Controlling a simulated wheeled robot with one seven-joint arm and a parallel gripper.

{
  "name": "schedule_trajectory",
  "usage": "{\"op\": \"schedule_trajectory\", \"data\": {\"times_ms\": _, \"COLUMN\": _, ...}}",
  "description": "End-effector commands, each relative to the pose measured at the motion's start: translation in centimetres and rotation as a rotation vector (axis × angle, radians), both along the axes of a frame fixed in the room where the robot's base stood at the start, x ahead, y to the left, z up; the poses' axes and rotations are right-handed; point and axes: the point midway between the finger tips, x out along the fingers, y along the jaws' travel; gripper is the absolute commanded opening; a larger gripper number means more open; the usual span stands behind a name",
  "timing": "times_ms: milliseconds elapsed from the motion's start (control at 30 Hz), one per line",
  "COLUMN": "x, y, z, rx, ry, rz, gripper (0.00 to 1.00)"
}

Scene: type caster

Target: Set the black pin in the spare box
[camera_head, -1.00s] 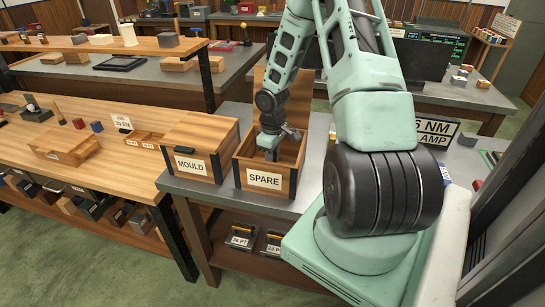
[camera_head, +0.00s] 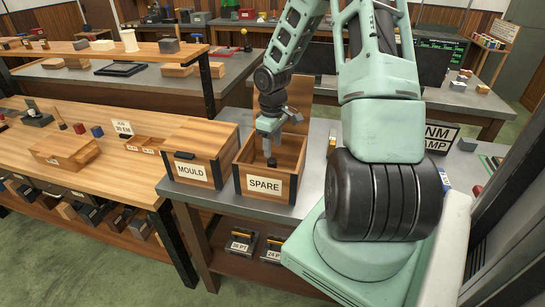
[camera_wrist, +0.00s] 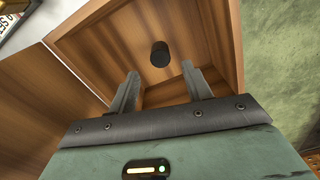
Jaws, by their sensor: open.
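The spare box (camera_head: 264,185) is an open wooden box with a SPARE label on its front, and its raised lid stands behind it. The black pin (camera_wrist: 160,54) is a short dark cylinder inside the box, apart from my fingertips in the wrist view. It also shows low inside the box in the head view (camera_head: 272,162). My gripper (camera_wrist: 160,71) is open and empty, with its two fingers spread over the box. In the head view my gripper (camera_head: 270,145) points down above the pin.
A closed wooden box labelled MOULD (camera_head: 191,170) stands directly left of the spare box on the grey bench. A wooden workbench (camera_head: 120,175) with small parts and trays is further left.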

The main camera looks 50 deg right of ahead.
Motion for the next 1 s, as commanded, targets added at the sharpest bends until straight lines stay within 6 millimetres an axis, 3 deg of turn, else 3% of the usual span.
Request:
{"op": "schedule_trajectory", "data": {"times_ms": 200, "x": 0.0, "y": 0.0, "z": 3.6, "rx": -0.002, "ry": -0.002, "rz": -0.001, "gripper": 0.49}}
{"op": "schedule_trajectory", "data": {"times_ms": 467, "x": 0.0, "y": 0.1, "z": 4.7, "rx": 0.001, "ry": 0.000, "rz": 0.001, "gripper": 0.49}}
{"op": "schedule_trajectory", "data": {"times_ms": 567, "x": 0.4, "y": 1.1, "z": 5.0, "rx": 0.000, "ry": 0.001, "rz": 0.015, "gripper": 0.49}}
{"op": "schedule_trajectory", "data": {"times_ms": 667, "x": 1.3, "y": 4.4, "z": 5.8, "rx": -0.004, "ry": 0.003, "rz": 0.054, "gripper": 0.49}}
{"op": "schedule_trajectory", "data": {"times_ms": 833, "x": 1.9, "y": 14.1, "z": 8.1, "rx": -0.010, "ry": 0.010, "rz": 0.155, "gripper": 0.49}}
{"op": "schedule_trajectory", "data": {"times_ms": 1000, "x": -0.2, "y": 23.9, "z": 10.2, "rx": -0.010, "ry": 0.007, "rz": 0.253, "gripper": 0.49}}
